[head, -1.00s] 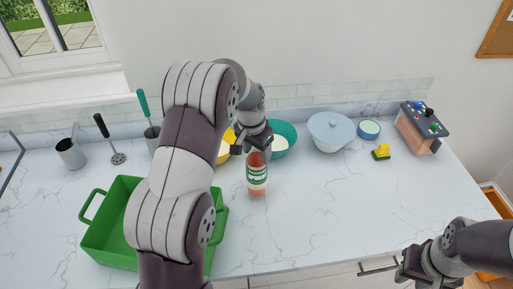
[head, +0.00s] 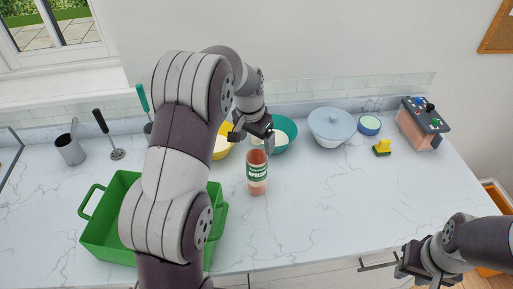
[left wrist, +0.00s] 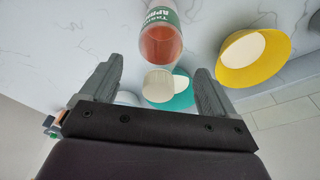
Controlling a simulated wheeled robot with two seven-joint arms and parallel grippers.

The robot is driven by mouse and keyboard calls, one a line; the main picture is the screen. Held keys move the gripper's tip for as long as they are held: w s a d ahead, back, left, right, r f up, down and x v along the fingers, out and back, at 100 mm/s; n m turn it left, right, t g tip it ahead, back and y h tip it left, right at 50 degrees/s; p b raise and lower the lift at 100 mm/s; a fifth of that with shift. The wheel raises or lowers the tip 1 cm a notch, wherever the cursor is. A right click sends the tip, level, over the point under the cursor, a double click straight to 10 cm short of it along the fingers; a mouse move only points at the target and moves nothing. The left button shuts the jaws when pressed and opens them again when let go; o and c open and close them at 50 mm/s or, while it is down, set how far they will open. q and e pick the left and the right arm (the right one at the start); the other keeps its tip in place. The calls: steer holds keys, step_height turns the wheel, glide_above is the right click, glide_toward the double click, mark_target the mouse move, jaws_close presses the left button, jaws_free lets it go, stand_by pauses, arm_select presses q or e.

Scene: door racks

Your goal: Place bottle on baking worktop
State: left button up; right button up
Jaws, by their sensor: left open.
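The bottle (head: 257,172) stands upright on the white marble-patterned worktop (head: 320,210). It has an orange-red body, a green label and a pale cap. My left gripper (head: 252,134) is open and empty, just behind and above the bottle top in the head view. In the left wrist view, the bottle (left wrist: 161,42) shows beyond the open fingers, with its pale cap (left wrist: 158,85) between them and apart from both. My right gripper (head: 408,268) is at the worktop's front edge at lower right; its fingers are too unclear to tell their state.
A green crate (head: 97,240) stands at left, partly behind my left arm. The front middle is clear.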

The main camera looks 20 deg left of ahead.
arm_select(q)
steer(key=r, duration=0.3)
steer(key=r+b, duration=0.1)
steer(key=shift+s+a+r, duration=0.1)
steer(key=shift+s+r, duration=0.2)
steer(key=shift+s, duration=0.1)
steer(key=s+d+f+n+p, duration=0.15)
steer(key=s+d, duration=0.25)
steer(key=s, duration=0.7)
steer(key=s+d+f+n, duration=0.1)
steer(key=s+d+f, duration=0.25)
steer(key=s, duration=0.65)
step_height(320, 180, down, 4)
steer(key=b, duration=0.4)
steer(key=shift+w+r, duration=0.1)
steer(key=shift+w, duration=0.05)
steer(key=shift+a, duration=0.1)
